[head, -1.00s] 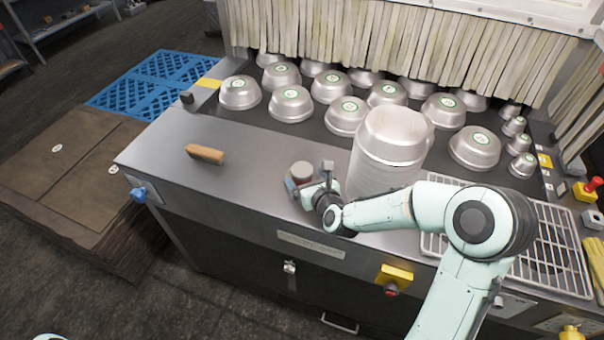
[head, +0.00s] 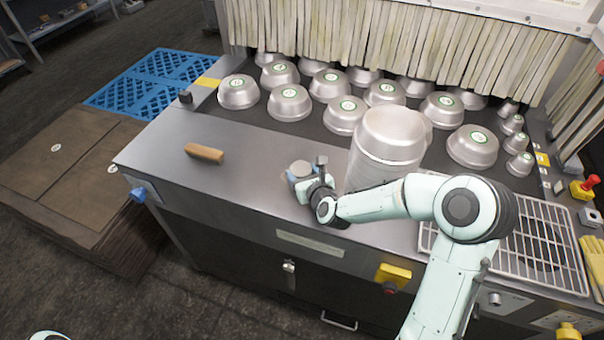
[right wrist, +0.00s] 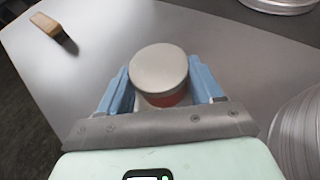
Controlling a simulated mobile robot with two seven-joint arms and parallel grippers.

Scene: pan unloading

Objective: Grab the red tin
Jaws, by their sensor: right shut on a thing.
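The red tin (right wrist: 160,72) is a short round can with a grey lid and a strip of red side in the right wrist view. In the head view it is small (head: 300,168), at the front of the metal counter, left of the tall stack of pans. My right gripper (right wrist: 162,84) is shut on it, with one blue finger on each side. The gripper also shows in the head view (head: 305,176). The tin's lower part is hidden, and I cannot tell whether it touches the counter. My left gripper is not in view.
A tall stack of silver pans (head: 385,150) stands close right of the right gripper. A wooden block (head: 204,154) lies on the counter (head: 240,185) to the left, with clear metal around it. Several upturned pans sit behind. A wire rack (head: 540,245) is at right.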

